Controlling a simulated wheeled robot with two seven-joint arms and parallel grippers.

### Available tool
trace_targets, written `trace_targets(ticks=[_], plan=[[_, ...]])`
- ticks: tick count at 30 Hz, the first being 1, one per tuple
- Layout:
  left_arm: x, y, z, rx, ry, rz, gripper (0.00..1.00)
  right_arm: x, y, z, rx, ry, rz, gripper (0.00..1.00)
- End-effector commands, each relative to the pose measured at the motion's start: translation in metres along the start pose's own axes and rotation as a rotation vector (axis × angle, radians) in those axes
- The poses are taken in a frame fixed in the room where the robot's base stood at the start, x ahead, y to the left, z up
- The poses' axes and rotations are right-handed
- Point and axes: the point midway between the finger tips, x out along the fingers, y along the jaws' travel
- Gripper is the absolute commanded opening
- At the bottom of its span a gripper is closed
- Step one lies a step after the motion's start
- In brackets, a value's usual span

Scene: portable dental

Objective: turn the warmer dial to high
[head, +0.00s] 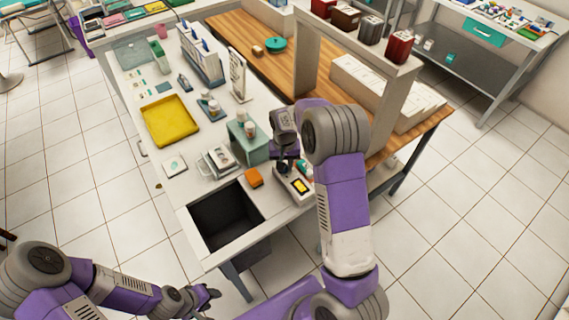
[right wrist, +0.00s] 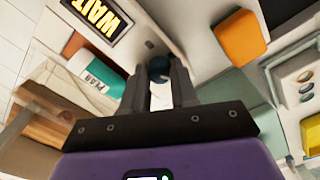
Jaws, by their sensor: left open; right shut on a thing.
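The warmer (head: 301,196) is a small pale box near the table's right edge, with a lit yellow screen. In the right wrist view the screen (right wrist: 97,20) reads "WAIT". My right gripper (head: 285,165) comes down over the warmer from above. In the right wrist view its two fingers (right wrist: 159,82) are shut on the dark round dial (right wrist: 158,67), one finger on each side. I cannot read the dial's setting. My left gripper (head: 208,294) is open and empty, low in front of the table and far from the warmer.
An orange block (head: 254,178) lies left of the warmer. A green-and-white tube (right wrist: 95,74) lies close beside it. A green box (head: 246,147), a yellow tray (head: 170,121) and a dark open bin (head: 224,216) are nearby.

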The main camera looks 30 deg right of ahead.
Motion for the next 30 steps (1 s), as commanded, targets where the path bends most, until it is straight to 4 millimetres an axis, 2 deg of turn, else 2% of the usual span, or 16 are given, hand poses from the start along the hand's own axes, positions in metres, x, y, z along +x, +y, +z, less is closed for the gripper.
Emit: trace_targets(ticks=[7,8,12,13,23,30], plan=[[0.0,0.0,0.0,0.0,0.0,0.0,0.43,0.001,0.0,0.0,0.001,-0.001,0.0,0.0],[0.0,0.0,0.0,0.0,0.0,0.0,0.43,0.001,0.0,0.0,0.001,-0.001,0.0,0.29],[0.0,0.0,0.0,0.0,0.0,0.0,0.43,0.0,0.0,0.0,0.0,-0.001,0.0,0.51],[0.0,0.0,0.0,0.0,0.0,0.0,0.43,0.0,0.0,0.0,0.0,-0.001,0.0,0.53],[-0.001,0.0,0.0,0.0,0.0,0.0,0.43,-0.005,0.0,0.0,-0.001,0.001,-0.001,0.53],[-0.008,0.003,0.0,0.0,0.0,0.0,0.43,-0.044,0.0,-0.001,0.0,0.003,-0.002,0.53]])
